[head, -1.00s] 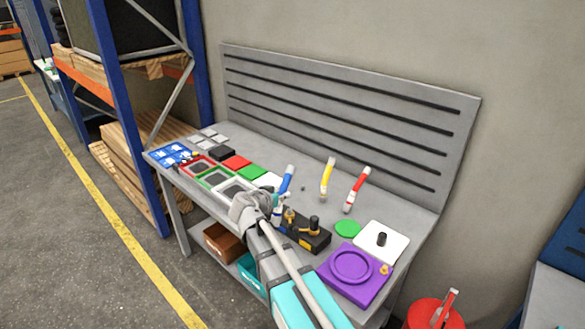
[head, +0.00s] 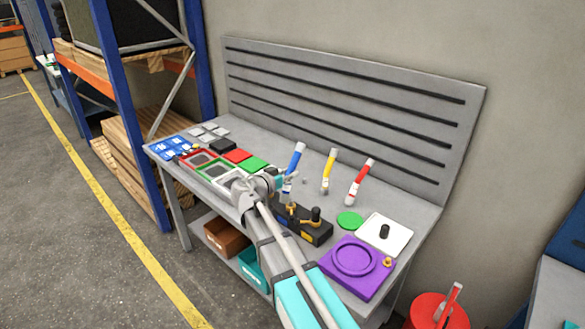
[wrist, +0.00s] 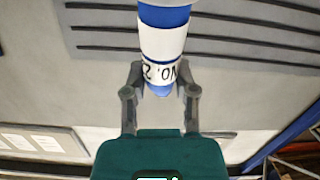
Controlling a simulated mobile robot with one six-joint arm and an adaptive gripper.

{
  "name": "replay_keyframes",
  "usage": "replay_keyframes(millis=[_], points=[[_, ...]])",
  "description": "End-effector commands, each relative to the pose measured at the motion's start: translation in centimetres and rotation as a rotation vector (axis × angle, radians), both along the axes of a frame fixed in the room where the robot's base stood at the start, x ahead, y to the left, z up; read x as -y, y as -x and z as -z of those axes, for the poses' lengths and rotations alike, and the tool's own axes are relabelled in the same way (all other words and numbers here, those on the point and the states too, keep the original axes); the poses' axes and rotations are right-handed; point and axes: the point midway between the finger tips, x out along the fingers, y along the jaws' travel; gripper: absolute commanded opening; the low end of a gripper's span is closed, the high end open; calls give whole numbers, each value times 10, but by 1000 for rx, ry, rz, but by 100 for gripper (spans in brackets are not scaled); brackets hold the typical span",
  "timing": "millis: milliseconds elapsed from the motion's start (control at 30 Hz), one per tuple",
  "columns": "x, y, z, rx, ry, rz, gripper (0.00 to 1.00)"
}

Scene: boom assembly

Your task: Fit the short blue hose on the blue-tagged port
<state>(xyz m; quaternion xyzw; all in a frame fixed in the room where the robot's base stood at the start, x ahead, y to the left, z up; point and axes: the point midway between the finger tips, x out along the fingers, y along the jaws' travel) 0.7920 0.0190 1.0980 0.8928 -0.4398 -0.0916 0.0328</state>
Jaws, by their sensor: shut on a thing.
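My gripper (head: 286,190) is shut on the short blue hose (head: 296,158), low down near its white part. In the wrist view the hose (wrist: 165,38) stands up between my fingertips (wrist: 160,82), with a white band printed "NO. 2" that reads upside down. In the head view the hose is held nearly upright, leaning slightly right, behind the black port block (head: 318,232). The block has black and brass-coloured fittings on top and yellow marks on its front. My arm covers its left end, and I cannot make out a blue tag.
A yellow hose (head: 328,172) and a red hose (head: 361,182) stand to the right on the bench. A green disc (head: 349,220), a white plate (head: 399,239) and a purple fixture (head: 345,276) lie at the right. Framed trays (head: 213,172) fill the left. A slotted panel (head: 340,100) rises behind.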

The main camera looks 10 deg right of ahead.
Motion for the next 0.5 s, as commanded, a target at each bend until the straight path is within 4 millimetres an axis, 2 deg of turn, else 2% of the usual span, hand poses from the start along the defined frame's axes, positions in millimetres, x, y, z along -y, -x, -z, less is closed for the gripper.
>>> replay_keyframes(millis=[33, 200, 500], points=[[2, -12, 4, 31, 32, 29, 0], [9, -28, -6, 130, 143, 113, 0], [12, -38, -19, 212, 246, 173, 0]])
